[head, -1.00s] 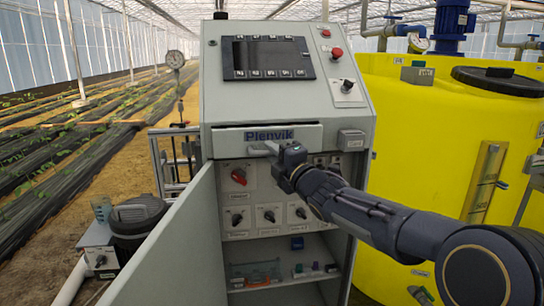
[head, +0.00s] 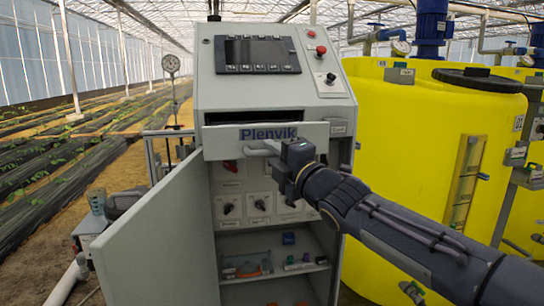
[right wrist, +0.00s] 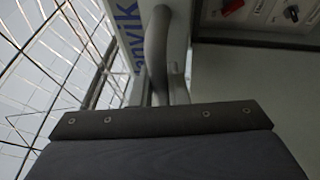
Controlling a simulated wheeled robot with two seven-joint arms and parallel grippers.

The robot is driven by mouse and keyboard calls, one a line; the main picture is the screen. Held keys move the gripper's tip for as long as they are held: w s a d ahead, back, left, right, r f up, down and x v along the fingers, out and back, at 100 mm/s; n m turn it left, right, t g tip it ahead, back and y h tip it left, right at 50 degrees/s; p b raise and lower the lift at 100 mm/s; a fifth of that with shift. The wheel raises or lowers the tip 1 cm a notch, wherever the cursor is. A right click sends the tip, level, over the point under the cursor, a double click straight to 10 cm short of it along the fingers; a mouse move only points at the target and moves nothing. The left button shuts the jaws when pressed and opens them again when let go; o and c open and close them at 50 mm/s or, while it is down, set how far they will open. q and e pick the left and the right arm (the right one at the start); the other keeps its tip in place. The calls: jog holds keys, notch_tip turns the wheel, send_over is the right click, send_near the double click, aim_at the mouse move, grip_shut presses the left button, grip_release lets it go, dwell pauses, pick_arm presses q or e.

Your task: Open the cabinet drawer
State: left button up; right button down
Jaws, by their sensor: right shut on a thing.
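The cabinet drawer (head: 235,142), with a light grey front marked "Plenvik", is pulled partly out below the cabinet's sloped panel. A dark gap shows above its front. Its grey bar handle (head: 262,152) is on the front, and the handle also shows in the right wrist view (right wrist: 158,50). My right gripper (head: 282,155) is shut on the handle; its fingertips are partly hidden by the gripper body. My left gripper is not in view.
The grey cabinet (head: 202,80) has its lower door (head: 160,235) swung open to the left. Inside are switches and a shelf with small items. A yellow tank (head: 415,150) stands close on the right. Crop rows lie at the left.

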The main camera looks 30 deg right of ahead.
jog(key=c, duration=1.4)
grip_release()
jog(key=shift+c, duration=0.2)
jog(key=v, duration=0.7)
jog(key=shift+s, duration=0.4)
jog(key=shift+f, duration=0.1)
